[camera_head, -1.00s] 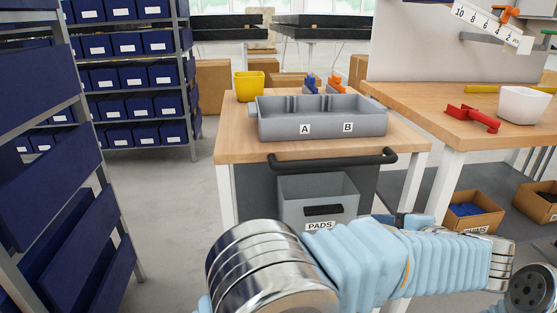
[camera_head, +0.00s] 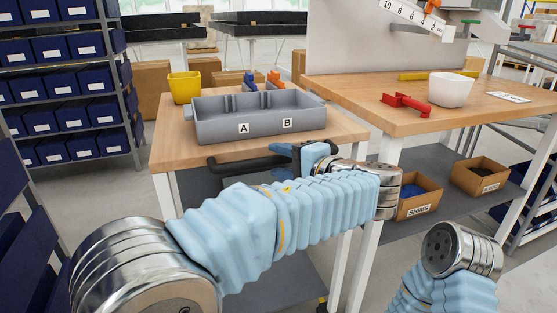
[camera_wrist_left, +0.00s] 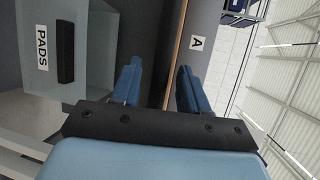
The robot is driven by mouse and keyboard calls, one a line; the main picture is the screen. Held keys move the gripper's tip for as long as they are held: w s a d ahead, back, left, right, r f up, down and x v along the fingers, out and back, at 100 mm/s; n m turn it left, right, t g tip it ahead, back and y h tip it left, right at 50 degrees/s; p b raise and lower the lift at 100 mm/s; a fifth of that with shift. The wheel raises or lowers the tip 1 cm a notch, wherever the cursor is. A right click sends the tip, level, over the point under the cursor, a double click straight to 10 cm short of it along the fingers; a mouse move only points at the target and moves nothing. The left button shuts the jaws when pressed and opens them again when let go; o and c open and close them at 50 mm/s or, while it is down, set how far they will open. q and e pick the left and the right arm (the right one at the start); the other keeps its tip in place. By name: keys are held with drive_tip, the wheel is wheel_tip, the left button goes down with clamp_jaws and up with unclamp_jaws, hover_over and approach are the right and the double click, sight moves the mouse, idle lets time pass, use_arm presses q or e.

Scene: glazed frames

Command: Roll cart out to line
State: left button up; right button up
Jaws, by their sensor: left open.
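The cart (camera_head: 172,153) has a wooden top, white legs and a dark front. Its black handle (camera_head: 232,166) runs along the front edge, partly hidden by my left arm. My left gripper (camera_head: 303,157) is at the right part of the handle, its blue fingers partly hidden by its wrist. In the left wrist view the two fingers (camera_wrist_left: 160,88) are apart, in front of the cart's dark front and wooden edge. I cannot tell whether the handle lies between them. The PADS bin (camera_wrist_left: 92,45) shows on the left there. My right gripper is out of view. No floor line shows.
A grey tray (camera_head: 215,128) marked A and B and a yellow bin (camera_head: 185,87) stand on the cart. A workbench (camera_head: 370,103) stands close on the right, with a SHIMS box (camera_head: 418,207) below. Blue-bin shelving (camera_head: 70,145) is at left, with floor between.

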use_arm(q)
drive_tip(key=shift+w+a+f, duration=0.15)
drive_tip(key=shift+w+a, duration=0.2)
drive_tip(key=shift+w, duration=0.05)
clamp_jaws()
drive_tip(key=shift+s+d, duration=0.1)
